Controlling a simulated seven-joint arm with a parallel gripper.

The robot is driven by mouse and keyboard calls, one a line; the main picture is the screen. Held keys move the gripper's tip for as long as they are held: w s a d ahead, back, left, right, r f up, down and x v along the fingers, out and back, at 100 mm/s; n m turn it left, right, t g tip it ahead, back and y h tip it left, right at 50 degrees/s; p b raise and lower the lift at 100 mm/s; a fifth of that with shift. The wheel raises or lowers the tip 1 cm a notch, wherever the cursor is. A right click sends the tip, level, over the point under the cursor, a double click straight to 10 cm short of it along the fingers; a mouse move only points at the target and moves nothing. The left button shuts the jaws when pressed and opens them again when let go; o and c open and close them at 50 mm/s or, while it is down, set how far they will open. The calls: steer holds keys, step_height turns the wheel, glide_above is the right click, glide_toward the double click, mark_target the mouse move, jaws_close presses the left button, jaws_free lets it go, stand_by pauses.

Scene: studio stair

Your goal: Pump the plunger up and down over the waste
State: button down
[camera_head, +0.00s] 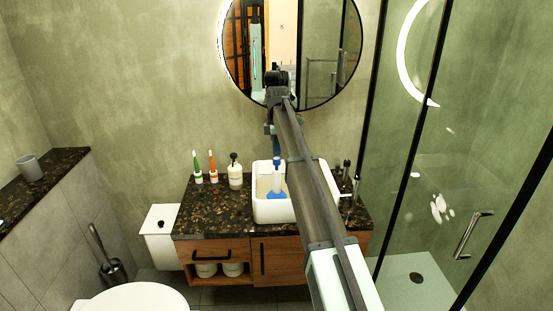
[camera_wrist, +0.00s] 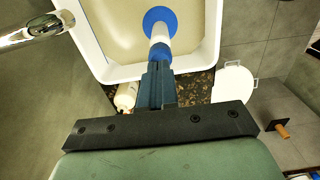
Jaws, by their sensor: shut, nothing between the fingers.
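The plunger (camera_head: 276,180) stands upright in the white sink (camera_head: 262,211), with a blue cup at the bottom, a pale shaft and a blue upper end. In the wrist view the plunger's blue cup (camera_wrist: 160,20) rests on the basin floor. The waste is not visible; the cup hides that part of the basin.
A chrome tap (camera_wrist: 35,28) reaches toward the basin. A soap bottle (camera_head: 235,172), a green toothbrush (camera_head: 197,168) and an orange toothbrush (camera_head: 212,168) stand left of the sink on the dark counter (camera_head: 205,215). The round mirror (camera_head: 325,55) is behind, and shower glass is at right.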

steer(key=shift+r, duration=0.15)
steer(key=shift+r, duration=2.85)
